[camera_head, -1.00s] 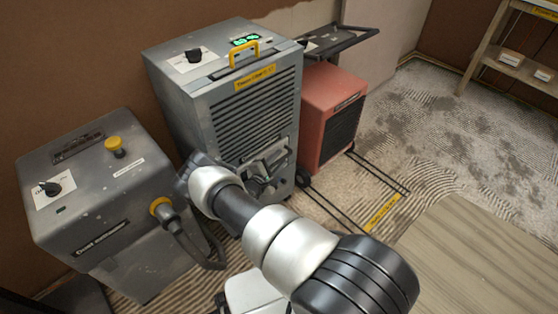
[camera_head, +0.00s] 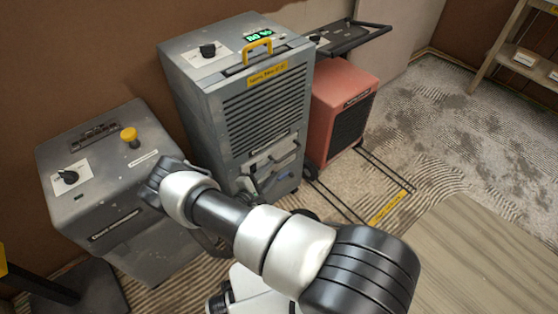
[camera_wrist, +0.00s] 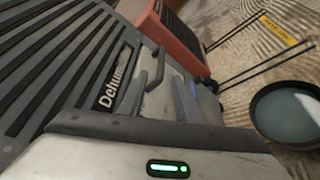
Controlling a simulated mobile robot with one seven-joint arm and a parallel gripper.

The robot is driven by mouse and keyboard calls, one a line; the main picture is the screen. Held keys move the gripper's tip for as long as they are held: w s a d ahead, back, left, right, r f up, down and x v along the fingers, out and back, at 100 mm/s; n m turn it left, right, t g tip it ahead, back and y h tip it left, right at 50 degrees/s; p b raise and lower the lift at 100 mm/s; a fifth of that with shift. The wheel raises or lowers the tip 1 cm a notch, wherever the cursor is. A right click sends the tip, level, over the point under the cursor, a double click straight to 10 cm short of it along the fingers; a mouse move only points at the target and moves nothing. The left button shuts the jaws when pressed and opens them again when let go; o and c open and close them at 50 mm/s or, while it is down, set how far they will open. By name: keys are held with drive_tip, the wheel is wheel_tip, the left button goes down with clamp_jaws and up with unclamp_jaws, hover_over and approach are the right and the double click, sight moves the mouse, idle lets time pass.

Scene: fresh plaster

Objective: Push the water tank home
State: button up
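The grey dehumidifier (camera_head: 255,115) stands upright at the centre of the head view, with a louvred front and a yellow top handle. Its water tank (camera_head: 278,178) is low in the front, partly hidden by my arm; how far it sits out is unclear. In the wrist view the tank area (camera_wrist: 190,100) shows beyond my gripper's pale body, right of the "Dehum" label (camera_wrist: 112,85). A grey curved bar (camera_wrist: 155,72) stands by the label; I cannot tell whether it is a handle or finger.
A grey cabinet (camera_head: 110,185) with a yellow knob stands left, close to my arm. A red unit (camera_head: 340,110) stands right of the dehumidifier, with dark rails on the floor before it. A wooden board (camera_head: 470,245) lies front right. Textured floor is open at the right.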

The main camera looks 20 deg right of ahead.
drive_tip(key=shift+v, duration=2.05)
drive_tip(key=shift+r, duration=0.1)
drive_tip(key=s+d+r+m+g+y, duration=0.25)
drive_tip(key=r+m+g, duration=0.3)
drive_tip(key=r, duration=0.95)
drive_tip(key=s+d+r+m+g+y, duration=0.1)
drive_tip(key=s+r+m+g, duration=0.4)
drive_tip(key=r, duration=1.1)
drive_tip(key=s+a+r+m+t+y+p, duration=0.1)
drive_tip(key=s+a+r+m+t+y, duration=0.2)
drive_tip(key=s+r, duration=0.65)
drive_tip(key=s+a+r+m+t+y, duration=0.1)
drive_tip(key=s+a+r+t+y, duration=0.25)
drive_tip(key=s+r+y, duration=0.55)
wheel_tip(320, 180, up, 22)
drive_tip(key=w+h+p, duration=0.1)
drive_tip(key=h+p, duration=0.2)
drive_tip(key=p, duration=1.7)
drive_tip(key=shift+w+d, duration=0.2)
drive_tip(key=shift+d, duration=0.25)
